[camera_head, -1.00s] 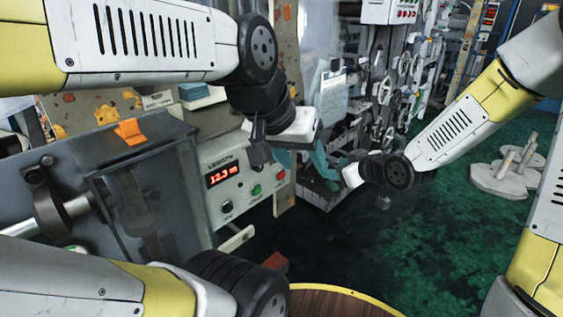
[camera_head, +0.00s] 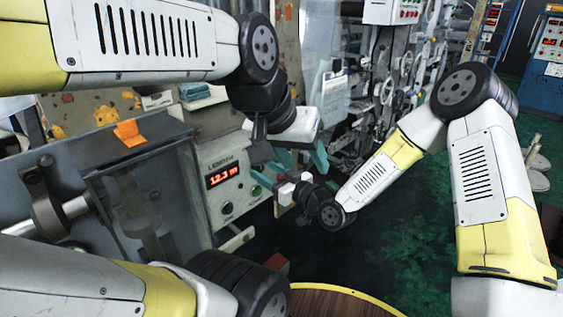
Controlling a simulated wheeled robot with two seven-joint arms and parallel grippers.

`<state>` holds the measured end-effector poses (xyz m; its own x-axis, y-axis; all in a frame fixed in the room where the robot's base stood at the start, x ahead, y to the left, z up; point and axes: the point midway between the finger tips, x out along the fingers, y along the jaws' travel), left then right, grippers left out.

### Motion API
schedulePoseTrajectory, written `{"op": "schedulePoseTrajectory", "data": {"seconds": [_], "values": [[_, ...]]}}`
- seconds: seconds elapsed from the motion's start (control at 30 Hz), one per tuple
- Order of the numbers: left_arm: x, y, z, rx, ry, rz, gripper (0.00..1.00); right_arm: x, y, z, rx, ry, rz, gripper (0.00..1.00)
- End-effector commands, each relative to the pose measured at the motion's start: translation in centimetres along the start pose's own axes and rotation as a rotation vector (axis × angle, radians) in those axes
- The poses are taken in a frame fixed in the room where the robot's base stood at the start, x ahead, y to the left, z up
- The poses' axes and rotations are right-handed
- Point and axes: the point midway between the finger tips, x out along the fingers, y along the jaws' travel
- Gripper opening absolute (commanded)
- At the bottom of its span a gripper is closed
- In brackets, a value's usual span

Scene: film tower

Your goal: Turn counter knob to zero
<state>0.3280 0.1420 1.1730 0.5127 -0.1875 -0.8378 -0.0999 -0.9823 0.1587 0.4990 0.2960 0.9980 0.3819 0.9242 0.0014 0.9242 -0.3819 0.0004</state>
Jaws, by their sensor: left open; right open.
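The counter box (camera_head: 208,163) is a pale panel with a red display (camera_head: 222,176) that reads 12.3 m. A small dark knob (camera_head: 227,208) sits below the display, and a green button (camera_head: 256,191) is to its right. My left gripper (camera_head: 303,158) points down with its teal fingers apart, to the right of the box and clear of the knob. My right gripper (camera_head: 268,183) reaches in from the right beside the box's right side, close to the green button. It is open; its fingers are partly hard to make out. The red button is hidden behind it.
A round wooden top (camera_head: 335,302) is at the bottom. Machinery with handwheels (camera_head: 388,90) stands behind.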

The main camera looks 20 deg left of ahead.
Motion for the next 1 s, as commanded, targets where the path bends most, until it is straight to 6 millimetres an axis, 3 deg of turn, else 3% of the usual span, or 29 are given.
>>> {"op": "schedulePoseTrajectory", "data": {"seconds": [0.17, 0.43, 0.47, 0.7, 1.0], "values": [[0.0, 0.0, 0.0, 0.0, 0.0, 0.0, 0.55, 1.5, 0.0, 0.0, 0.0, 0.0, 0.0, 0.51], [0.0, 0.0, 0.0, 0.0, 0.0, 0.0, 0.55, 1.7, 0.0, 0.0, 0.001, -0.001, 0.0, 0.51], [0.0, 0.0, 0.0, 0.0, 0.0, 0.0, 0.55, 1.7, 0.0, 0.0, 0.001, -0.001, 0.0, 0.49], [0.0, 0.0, 0.0, 0.0, 0.0, 0.0, 0.55, 1.7, 0.0, 0.0, 0.0, -0.001, 0.001, 0.02], [0.0, 0.0, 0.0, 0.0, 0.0, 0.0, 0.55, 1.7, 0.1, 0.0, 0.021, -0.001, 0.001, 0.0]]}}
